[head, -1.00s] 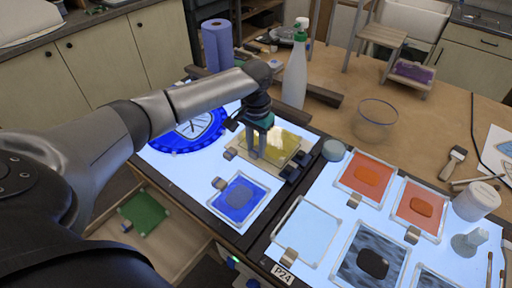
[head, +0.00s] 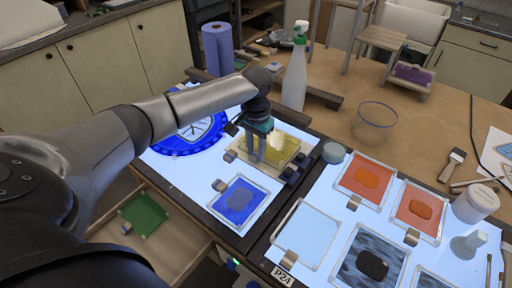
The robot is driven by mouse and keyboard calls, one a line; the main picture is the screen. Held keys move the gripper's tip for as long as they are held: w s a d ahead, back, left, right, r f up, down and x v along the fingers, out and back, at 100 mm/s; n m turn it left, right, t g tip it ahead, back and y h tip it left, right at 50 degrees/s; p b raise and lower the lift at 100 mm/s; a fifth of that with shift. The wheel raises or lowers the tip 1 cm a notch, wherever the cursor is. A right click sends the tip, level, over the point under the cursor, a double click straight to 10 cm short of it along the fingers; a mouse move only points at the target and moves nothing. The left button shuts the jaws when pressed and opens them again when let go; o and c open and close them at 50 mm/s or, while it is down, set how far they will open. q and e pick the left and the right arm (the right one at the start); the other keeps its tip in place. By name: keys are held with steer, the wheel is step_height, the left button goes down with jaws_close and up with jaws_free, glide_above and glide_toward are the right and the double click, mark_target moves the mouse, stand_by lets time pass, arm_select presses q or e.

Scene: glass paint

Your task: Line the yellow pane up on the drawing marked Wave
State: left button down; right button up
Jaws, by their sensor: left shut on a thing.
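The yellow pane (head: 283,146) is a translucent sheet in a pale frame near the back edge of the left light table (head: 186,177). My left gripper (head: 261,158) points down at its left part, and its fingers are shut on the pane. The exact contact is too small to see. A small block-like tab (head: 230,156) shows at the pane's left end. Dark blocks (head: 291,172) stand at its right side. I cannot read a Wave label, and any drawing under the pane cannot be made out. My right gripper is not in view.
A blue pane (head: 239,201) lies in front, and a round blue piece (head: 185,136) lies to the left. A spray bottle (head: 295,80) stands behind. Orange panes (head: 366,178), a clear pane (head: 308,234) and dark panes (head: 372,265) cover the right light table.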

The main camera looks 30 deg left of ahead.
arm_select(q)
steer(key=shift+f+p, duration=0.3)
steer(key=shift+p, duration=0.05)
stand_by(0.7)
stand_by(0.3)
steer(key=shift+p, duration=0.6)
steer(key=shift+p, duration=0.4)
steer(key=shift+f, duration=0.3)
stand_by(0.5)
steer(key=c, duration=0.5)
jaws_free()
step_height(320, 180, up, 15)
steer(key=shift+r+p, duration=0.15)
steer(key=shift+p, duration=0.3)
